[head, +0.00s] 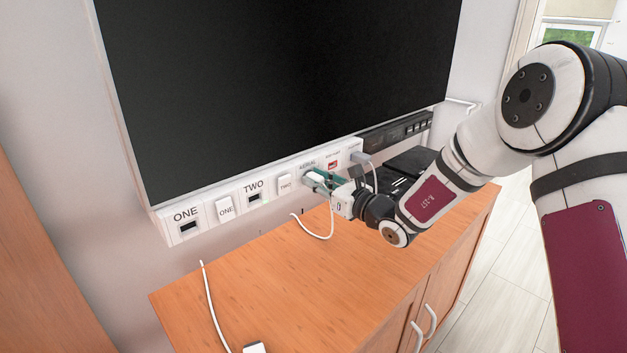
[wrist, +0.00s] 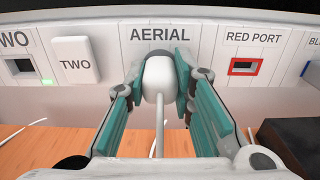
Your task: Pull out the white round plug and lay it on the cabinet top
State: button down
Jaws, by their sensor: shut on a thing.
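The white round plug (wrist: 158,74) sits between my finger pads, right under the AERIAL label, with its white cable running toward the camera. In the head view the plug (head: 313,177) is partly covered by the fingers. My gripper (head: 320,181) is shut on the plug at the panel; its teal pads also show in the wrist view (wrist: 159,84). The plug hides the AERIAL socket, and I cannot tell how deep it sits. The wooden cabinet top (head: 270,270) lies below the panel; part of it shows in the wrist view (wrist: 50,152).
The white panel below the screen (head: 270,80) has ports ONE (head: 188,227), TWO (head: 254,197) and a red-framed port (wrist: 244,67). A grey plug (head: 362,159) sits further right. Black boxes (head: 410,166) stand at the cabinet's far end. A loose white cable (head: 212,305) lies front left. The middle top is clear.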

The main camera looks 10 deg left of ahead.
aim_at(322, 183)
jog(key=shift+p+v, duration=0.85)
jog(key=shift+v, duration=2.1)
